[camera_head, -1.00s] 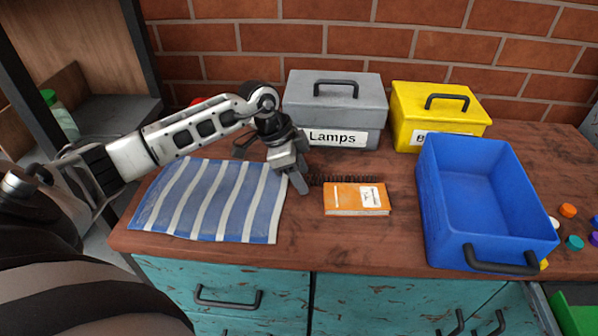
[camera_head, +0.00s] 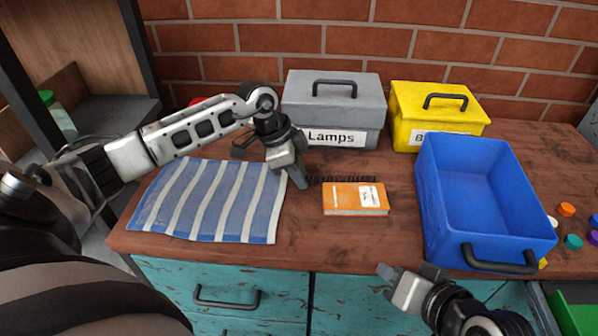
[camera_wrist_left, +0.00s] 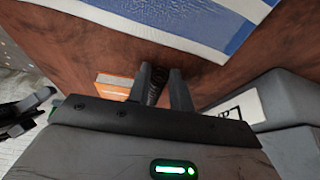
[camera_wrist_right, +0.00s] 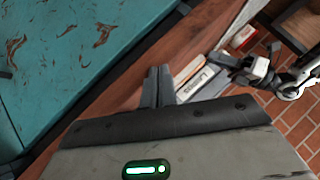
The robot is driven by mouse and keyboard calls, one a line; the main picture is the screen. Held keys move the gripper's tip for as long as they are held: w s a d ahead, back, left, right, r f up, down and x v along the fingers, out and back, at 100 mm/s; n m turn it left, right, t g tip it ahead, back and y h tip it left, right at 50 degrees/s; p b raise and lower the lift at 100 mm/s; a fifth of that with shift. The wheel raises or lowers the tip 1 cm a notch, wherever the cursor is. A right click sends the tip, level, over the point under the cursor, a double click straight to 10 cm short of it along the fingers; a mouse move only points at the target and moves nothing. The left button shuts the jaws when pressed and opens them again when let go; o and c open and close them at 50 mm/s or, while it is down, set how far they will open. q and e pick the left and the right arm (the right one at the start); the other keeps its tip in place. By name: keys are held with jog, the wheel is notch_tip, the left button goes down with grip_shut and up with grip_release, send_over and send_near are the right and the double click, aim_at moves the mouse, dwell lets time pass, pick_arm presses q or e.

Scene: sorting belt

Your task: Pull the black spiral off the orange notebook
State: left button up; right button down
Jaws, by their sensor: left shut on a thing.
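The orange notebook (camera_head: 345,198) lies flat on the wooden bench, with a white label on its cover. The black spiral (camera_head: 345,179) runs along its back edge and sticks out to the left; whether it still touches the notebook I cannot tell. My left gripper (camera_head: 301,179) is shut on the spiral's left end, beside the notebook. In the left wrist view the spiral (camera_wrist_left: 154,90) sits between my fingers and the notebook (camera_wrist_left: 112,84) shows behind them. My right gripper (camera_head: 386,272) is empty over the bench's front edge; its fingers are together in the right wrist view (camera_wrist_right: 158,72).
A blue-striped cloth (camera_head: 210,200) lies left of the notebook. The grey "Lamps" box (camera_head: 300,105) and a yellow box (camera_head: 410,105) stand behind. A blue bin (camera_head: 440,215) stands on the right, with coloured caps (camera_head: 574,242) beyond it. Bare bench lies around the notebook.

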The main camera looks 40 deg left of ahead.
jog(key=w+a+r+m, duration=0.2)
jog(key=w+a+r, duration=0.3)
jog(key=a+r, duration=0.6)
jog(key=n+t+h, duration=0.2)
jog(key=n+h, duration=0.2)
send_over(368, 195)
jog(key=s, duration=0.3)
jog(key=shift+w+d+f, duration=0.15)
jog(key=shift+f, duration=0.35)
jog(key=shift+w+d+f, duration=0.1)
jog(key=shift+f, duration=0.4)
jog(key=shift+w+d+f+h, duration=0.1)
jog(key=shift+w+d+h, duration=0.05)
jog(key=shift+w+h, duration=0.25)
jog(key=shift+f+n, duration=0.2)
jog(key=shift+n, duration=0.1)
notch_tip(368, 195, down, 6)
jog(key=shift+r, duration=0.1)
jog(key=shift+d+f, duration=0.1)
jog(key=shift+f, duration=0.15)
